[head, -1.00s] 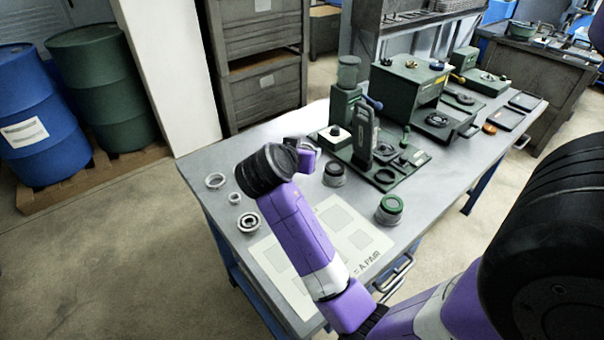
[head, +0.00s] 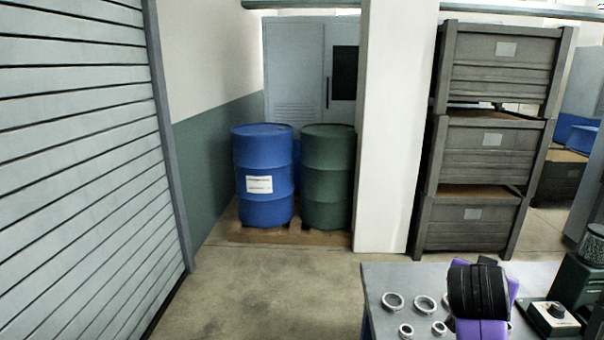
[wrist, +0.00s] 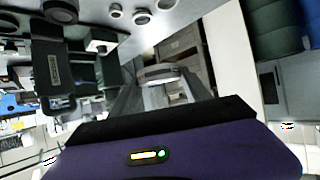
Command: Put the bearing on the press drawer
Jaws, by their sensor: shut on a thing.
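My gripper (wrist: 158,92) shows in the wrist view, with its fingers shut on a pale metal ring (wrist: 162,73), taken to be the bearing. The ring is held clear of the table, with crates and floor behind it. Its finer detail is too small to read. In the head view my dark wrist and purple arm (head: 480,298) stand over the table at the lower right; the fingers and the held ring are hidden there.
Several loose rings (head: 392,302) lie on the grey table (head: 375,278) left of my arm. Blue (head: 263,178) and green (head: 327,180) drums, a pillar and stacked crates (head: 482,140) stand behind.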

